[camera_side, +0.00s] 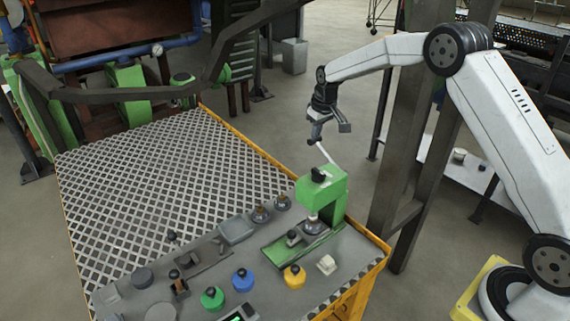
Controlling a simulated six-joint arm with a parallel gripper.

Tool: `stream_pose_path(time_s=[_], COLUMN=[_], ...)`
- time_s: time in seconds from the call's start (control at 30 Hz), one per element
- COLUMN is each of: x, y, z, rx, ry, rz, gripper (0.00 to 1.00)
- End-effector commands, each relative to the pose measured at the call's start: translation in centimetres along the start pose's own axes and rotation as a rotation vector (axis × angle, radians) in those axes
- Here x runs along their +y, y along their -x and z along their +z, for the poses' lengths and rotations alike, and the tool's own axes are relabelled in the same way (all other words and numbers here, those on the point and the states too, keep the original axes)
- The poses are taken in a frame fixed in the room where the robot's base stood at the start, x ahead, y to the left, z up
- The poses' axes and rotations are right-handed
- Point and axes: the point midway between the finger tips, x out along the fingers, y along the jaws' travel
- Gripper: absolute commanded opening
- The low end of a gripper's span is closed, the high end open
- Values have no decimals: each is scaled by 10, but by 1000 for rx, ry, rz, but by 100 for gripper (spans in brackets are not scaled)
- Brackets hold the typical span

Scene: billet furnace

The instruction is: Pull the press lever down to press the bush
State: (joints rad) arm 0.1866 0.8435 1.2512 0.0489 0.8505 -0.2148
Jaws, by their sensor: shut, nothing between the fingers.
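The green press (331,196) stands at the right end of the bench top. Its pale lever (325,156) slants up and to the left from the press head, with a dark knob (311,142) at its tip. My gripper (316,131) points down and is shut, with nothing held. It is right at the knob end of the lever, just above it; I cannot tell whether they touch. Under the press ram a round grey metal piece (313,226) sits on the green base; whether this is the bush is too small to tell.
Yellow (294,277), blue (243,279) and green (212,298) knobbed items stand along the bench front. A grey tray (237,230) and small metal pieces lie behind them. The patterned metal plate (160,180) is clear. A steel post (410,150) rises right of the press.

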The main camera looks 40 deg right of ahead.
Motion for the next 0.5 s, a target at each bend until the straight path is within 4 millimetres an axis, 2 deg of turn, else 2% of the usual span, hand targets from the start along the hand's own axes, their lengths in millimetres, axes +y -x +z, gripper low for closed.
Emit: stream_pose_path(time_s=[0.5], x=[0], y=[-7], z=[-1], rx=[-1], ry=[0], rz=[0], gripper=[0])
